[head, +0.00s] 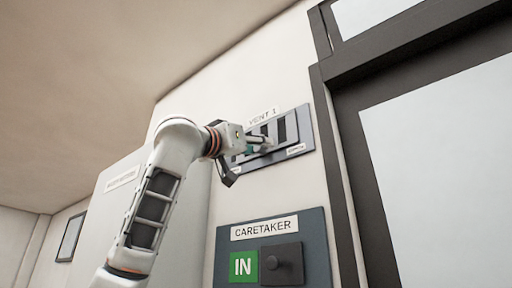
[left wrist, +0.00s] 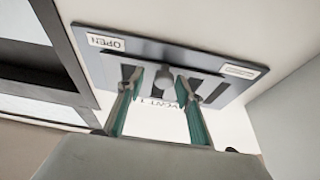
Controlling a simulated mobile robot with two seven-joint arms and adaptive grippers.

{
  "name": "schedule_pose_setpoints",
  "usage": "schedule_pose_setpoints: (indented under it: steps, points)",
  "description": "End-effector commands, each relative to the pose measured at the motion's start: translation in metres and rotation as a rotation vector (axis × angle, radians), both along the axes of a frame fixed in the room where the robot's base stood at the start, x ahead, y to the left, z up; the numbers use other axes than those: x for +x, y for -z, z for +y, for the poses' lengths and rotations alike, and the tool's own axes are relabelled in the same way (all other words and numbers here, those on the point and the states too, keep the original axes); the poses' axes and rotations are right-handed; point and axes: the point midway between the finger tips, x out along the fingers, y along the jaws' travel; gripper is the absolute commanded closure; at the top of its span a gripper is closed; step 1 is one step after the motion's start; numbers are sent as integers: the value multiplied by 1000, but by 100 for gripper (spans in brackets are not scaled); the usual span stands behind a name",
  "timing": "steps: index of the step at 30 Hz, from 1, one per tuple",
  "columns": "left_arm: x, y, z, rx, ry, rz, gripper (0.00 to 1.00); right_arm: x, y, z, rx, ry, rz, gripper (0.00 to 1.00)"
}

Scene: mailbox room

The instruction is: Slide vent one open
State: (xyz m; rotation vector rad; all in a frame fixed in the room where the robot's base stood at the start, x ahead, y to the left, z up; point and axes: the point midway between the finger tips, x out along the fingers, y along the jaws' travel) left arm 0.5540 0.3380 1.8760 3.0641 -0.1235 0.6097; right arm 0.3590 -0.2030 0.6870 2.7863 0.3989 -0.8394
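The vent one panel (head: 304,126), labelled VENT 1, is a grey-blue plate with dark slots, high on the wall left of the door. In the left wrist view the panel (left wrist: 140,50) appears upside down, with an OPEN label (left wrist: 106,42) at its left end and an unreadable label at the other. A grey slider knob (left wrist: 166,76) stands out near the middle of the slots. My left gripper (left wrist: 159,82) is open, its green-sided fingers on either side of the knob; contact is unclear. In the head view my left gripper (head: 262,146) covers the panel's left part. My right gripper is out of view.
A dark-framed door (head: 345,150) stands close on the right. A pale cabinet-like block (head: 115,200) is behind my left arm.

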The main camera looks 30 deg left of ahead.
Motion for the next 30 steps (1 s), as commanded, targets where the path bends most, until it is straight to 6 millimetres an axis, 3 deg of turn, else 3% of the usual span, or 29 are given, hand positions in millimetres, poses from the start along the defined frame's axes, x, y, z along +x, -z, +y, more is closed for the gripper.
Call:
schedule_pose_setpoints:
  steps: [8, 21, 30]
  points:
    - [-18, 7, 2, 0, -1, -3, 64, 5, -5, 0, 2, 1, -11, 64]
    - [-94, 38, 7, 1, -2, -2, 64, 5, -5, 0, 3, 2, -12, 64]
    - [-111, 46, 8, 0, 1, 0, 64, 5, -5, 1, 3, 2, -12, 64]
